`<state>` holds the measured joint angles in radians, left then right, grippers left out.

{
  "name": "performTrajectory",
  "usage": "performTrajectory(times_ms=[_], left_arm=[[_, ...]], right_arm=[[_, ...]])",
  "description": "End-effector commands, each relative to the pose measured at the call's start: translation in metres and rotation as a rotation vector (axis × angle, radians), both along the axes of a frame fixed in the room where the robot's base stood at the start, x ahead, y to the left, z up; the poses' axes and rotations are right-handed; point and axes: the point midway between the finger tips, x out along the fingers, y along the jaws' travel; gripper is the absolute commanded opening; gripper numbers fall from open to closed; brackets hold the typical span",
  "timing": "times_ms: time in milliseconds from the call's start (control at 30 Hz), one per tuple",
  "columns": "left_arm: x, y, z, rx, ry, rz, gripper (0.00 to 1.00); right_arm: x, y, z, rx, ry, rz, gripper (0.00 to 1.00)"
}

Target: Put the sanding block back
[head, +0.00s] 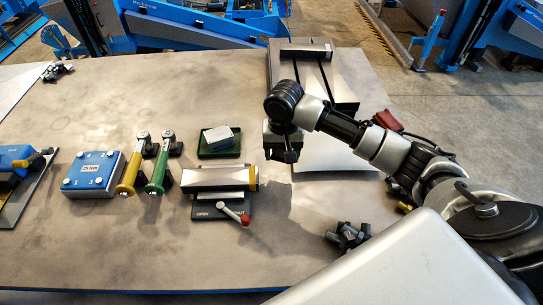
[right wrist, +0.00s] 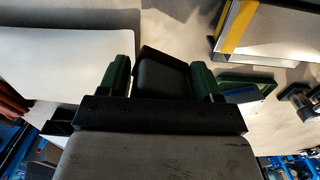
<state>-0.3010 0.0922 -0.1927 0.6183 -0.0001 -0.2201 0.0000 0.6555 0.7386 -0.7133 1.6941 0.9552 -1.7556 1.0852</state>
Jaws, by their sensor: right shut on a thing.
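My right gripper (head: 282,152) hangs above the table, right of the green tray and left of the pale board. In the right wrist view its two green-edged fingers (right wrist: 160,84) are shut on a dark block (right wrist: 162,76), which I take to be the sanding block. In the head view the block is mostly hidden by the gripper. The shallow green tray (head: 205,152) holds a grey-blue block (head: 220,137); the tray also shows in the right wrist view (right wrist: 262,80). My left gripper is not in view.
A metal bar tool (head: 215,178) lies near a red-knobbed lever (head: 236,214). Yellow-handled (head: 130,175) and green-handled (head: 158,175) tools and a blue box (head: 93,172) stand left. Black knobs (head: 347,236) lie front right. A slotted metal plate (head: 310,75) is behind.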

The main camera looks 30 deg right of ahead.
Motion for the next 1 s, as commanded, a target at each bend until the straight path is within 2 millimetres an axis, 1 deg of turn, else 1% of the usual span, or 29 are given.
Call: performTrajectory(times_ms=[33,100,200,300,433,600,700,1000], left_arm=[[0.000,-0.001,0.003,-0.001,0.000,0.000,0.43],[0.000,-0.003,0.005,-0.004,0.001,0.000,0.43],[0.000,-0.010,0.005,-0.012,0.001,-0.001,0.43],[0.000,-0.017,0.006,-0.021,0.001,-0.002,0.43],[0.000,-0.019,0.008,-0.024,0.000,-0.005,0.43],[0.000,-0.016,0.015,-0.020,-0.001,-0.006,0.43],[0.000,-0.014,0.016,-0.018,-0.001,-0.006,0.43],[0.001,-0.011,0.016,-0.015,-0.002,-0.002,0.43]], right_arm=[[0.011,0.004,-0.004,0.002,0.000,-0.003,0.42],[0.022,0.008,-0.012,0.001,0.000,-0.001,0.42],[0.034,0.012,-0.020,0.001,0.000,-0.001,0.42],[0.041,0.014,-0.025,0.001,0.000,-0.001,0.42],[0.043,0.015,-0.032,0.000,0.001,0.000,0.42],[0.042,0.014,-0.057,-0.002,0.003,0.001,0.42],[0.043,0.014,-0.066,-0.001,0.000,0.000,0.42],[0.043,0.014,-0.068,0.000,-0.001,0.001,0.42]])
